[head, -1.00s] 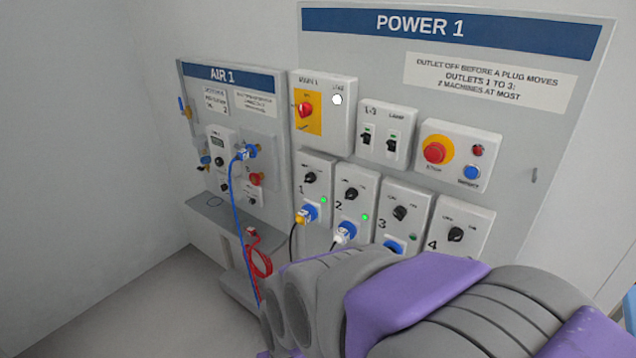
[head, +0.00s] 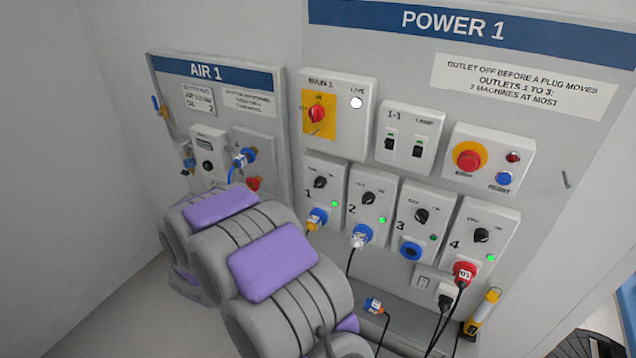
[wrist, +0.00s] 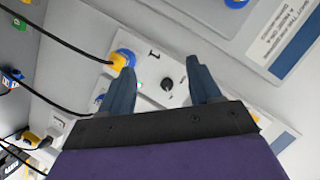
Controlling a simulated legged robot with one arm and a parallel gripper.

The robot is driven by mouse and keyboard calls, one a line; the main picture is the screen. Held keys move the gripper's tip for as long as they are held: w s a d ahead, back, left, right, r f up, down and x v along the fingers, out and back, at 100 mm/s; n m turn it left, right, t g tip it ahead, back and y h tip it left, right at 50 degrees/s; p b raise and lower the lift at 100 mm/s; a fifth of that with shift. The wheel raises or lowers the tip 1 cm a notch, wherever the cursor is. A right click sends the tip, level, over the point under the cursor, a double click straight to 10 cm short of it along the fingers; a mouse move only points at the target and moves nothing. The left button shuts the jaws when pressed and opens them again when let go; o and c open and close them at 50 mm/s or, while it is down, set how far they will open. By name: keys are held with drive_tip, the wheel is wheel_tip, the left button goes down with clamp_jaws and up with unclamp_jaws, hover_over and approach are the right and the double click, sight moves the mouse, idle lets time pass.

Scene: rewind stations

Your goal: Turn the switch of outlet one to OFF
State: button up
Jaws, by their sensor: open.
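Outlet one is a pale box (head: 331,167) on the POWER 1 board, marked 1. Its black rotary switch (head: 320,182) has a lit green light (head: 334,204) below it, and a blue and yellow plug (head: 317,217) sits in its socket. In the wrist view the black switch (wrist: 167,84) shows between the two fingers of my gripper (wrist: 160,66), with the plug (wrist: 123,60) by the left finger. My gripper is open and empty, facing the box. I cannot tell whether a finger touches it. In the head view my gripper does not show.
Outlet two (head: 367,198) with a plug and outlet three (head: 421,215) with an empty blue socket stand to the right. Outlet four (head: 481,236) holds a red plug. The MAIN 1 switch (head: 316,114) is above. Cables hang below the outlets.

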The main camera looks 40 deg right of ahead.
drive_tip(key=s+d+r+m+g+h, duration=0.2)
drive_tip(key=s+d+h, duration=0.2)
drive_tip(key=s+h, duration=0.1)
approach(318, 186)
drive_tip(key=shift+m, duration=0.3)
drive_tip(key=x, duration=0.8)
drive_tip(key=shift+s+f+b, duration=0.1)
drive_tip(key=shift+s+b, duration=0.05)
drive_tip(key=shift+b, duration=0.25)
drive_tip(key=shift+w+d, duration=0.3)
drive_tip(key=shift+w, duration=0.1)
drive_tip(key=shift+d, duration=0.1)
drive_tip(key=shift+d, duration=0.1)
drive_tip(key=shift+d, duration=0.2)
drive_tip(key=c, duration=0.3)
drive_tip(key=shift+a, duration=0.15)
drive_tip(key=c, duration=0.7)
